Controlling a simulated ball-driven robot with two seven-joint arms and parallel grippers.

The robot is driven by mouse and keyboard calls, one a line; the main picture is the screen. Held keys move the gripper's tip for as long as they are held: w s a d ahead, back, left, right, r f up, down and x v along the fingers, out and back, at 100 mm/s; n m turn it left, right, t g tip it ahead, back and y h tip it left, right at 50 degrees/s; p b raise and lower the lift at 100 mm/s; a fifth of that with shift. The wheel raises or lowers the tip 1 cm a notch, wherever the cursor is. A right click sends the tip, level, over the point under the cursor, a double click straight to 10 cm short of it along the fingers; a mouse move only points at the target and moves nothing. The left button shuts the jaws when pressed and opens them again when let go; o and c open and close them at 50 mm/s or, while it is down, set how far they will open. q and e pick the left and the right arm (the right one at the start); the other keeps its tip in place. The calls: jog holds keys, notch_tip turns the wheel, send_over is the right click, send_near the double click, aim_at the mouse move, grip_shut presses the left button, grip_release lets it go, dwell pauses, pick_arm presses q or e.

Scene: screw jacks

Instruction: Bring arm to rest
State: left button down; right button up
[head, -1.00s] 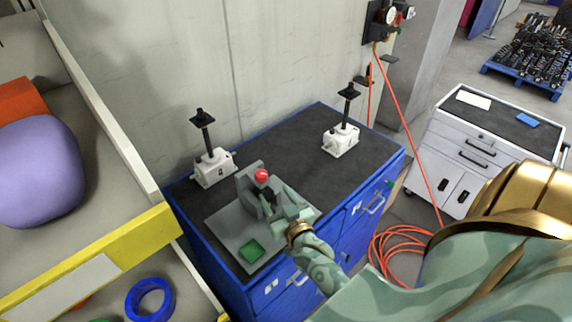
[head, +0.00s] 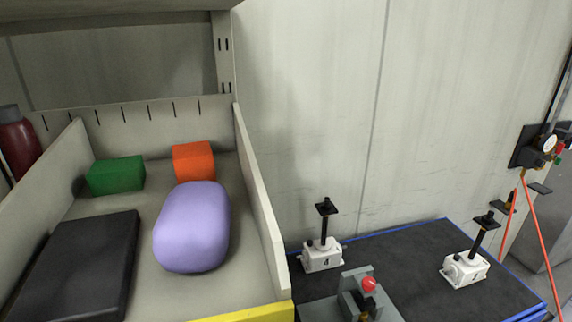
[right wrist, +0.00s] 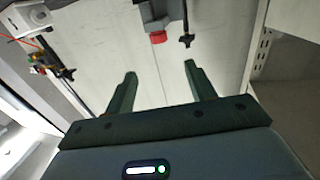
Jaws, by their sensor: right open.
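My right gripper (right wrist: 160,69) shows in the right wrist view with its two green fingers apart and nothing between them. My right gripper cannot be made out in the head view, and my left gripper is in neither view. In the head view, a white screw jack (head: 322,257) with a black spindle stands on the dark bench top (head: 400,252). A second white jack (head: 465,269) stands at its right. A grey fixture with a red knob (head: 369,284) is at the lower edge. The red knob (right wrist: 157,38) also shows beyond my right fingers, apart from them.
Left of the bench is a shelf bin wall (head: 258,205). The bin holds a purple rounded object (head: 192,228), an orange block (head: 194,161), a green block (head: 116,175) and a dark flat box (head: 80,265). A gauge unit (head: 545,145) with an orange hose hangs at right.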

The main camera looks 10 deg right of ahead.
jog(key=s+r+n+g+h, duration=0.1)
jog(key=s+r+n+g, duration=0.6)
jog(key=s+n+g, duration=0.4)
jog(key=s+a+f+m+g+y+b, duration=0.2)
jog(key=f+b, duration=0.6)
jog(key=f, duration=1.4)
jog(key=s+a+f+g+y+b, duration=0.1)
jog(key=s+a+f+b, duration=0.2)
jog(key=f+b, duration=1.15)
jog(key=s+f+m+g+b, duration=0.1)
jog(key=s+f+b, duration=0.1)
jog(key=s+f, duration=0.4)
jog(key=s+f+m+y+b, duration=0.1)
jog(key=s+f, duration=0.6)
jog(key=f, duration=0.9)
jog(key=s+f+m+g+b, duration=0.1)
jog(key=s+f+b, duration=0.2)
jog(key=s+f, duration=0.4)
notch_tip(320, 180, down, 5)
jog(key=shift+d+r+g, duration=0.15)
jog(key=shift+g, duration=0.15)
